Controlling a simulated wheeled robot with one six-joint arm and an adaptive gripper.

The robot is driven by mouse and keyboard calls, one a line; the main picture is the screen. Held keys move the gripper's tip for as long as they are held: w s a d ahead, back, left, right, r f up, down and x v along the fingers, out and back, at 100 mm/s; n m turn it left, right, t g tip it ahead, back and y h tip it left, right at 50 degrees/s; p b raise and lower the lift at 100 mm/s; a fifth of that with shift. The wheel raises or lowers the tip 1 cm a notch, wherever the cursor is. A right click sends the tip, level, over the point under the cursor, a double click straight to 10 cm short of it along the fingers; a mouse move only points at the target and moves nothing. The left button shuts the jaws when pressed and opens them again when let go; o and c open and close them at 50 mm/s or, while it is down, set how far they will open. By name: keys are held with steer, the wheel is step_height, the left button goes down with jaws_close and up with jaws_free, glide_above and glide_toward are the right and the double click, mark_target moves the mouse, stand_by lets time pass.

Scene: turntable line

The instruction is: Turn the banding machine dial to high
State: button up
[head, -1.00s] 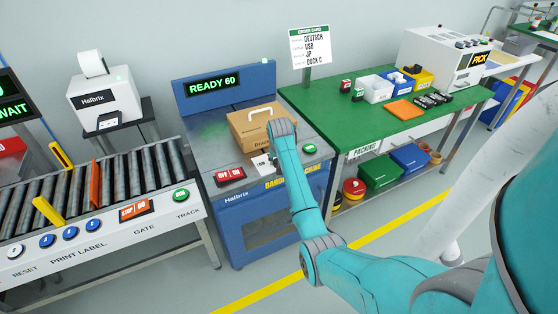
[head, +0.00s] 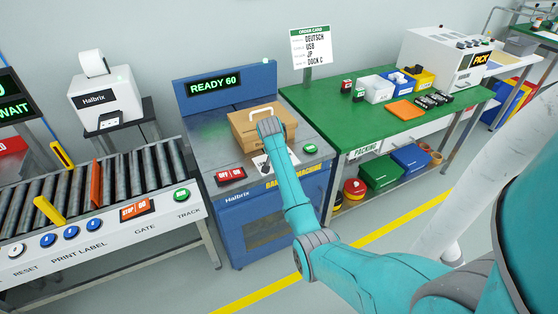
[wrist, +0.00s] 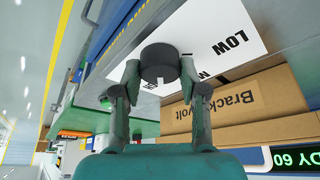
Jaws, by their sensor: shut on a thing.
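The banding machine (head: 222,212) is blue with a grey top, and its display (head: 213,84) reads READY 60. In the wrist view, my gripper (wrist: 160,78) is shut on the dark round dial (wrist: 160,62), one finger on each side. The dial sits on a white label plate (wrist: 215,32) where LOW can be read; the other markings are partly covered by the fingers.
A cardboard box (head: 250,128) with a white handle stands on the machine just behind the dial. A red OFF/ON switch (head: 230,174) is left of the dial and a green button (head: 309,148) is right. The green packing table (head: 330,110) is at the right.

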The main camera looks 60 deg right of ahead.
steer(key=o, duration=1.1)
steer(key=v, duration=1.2)
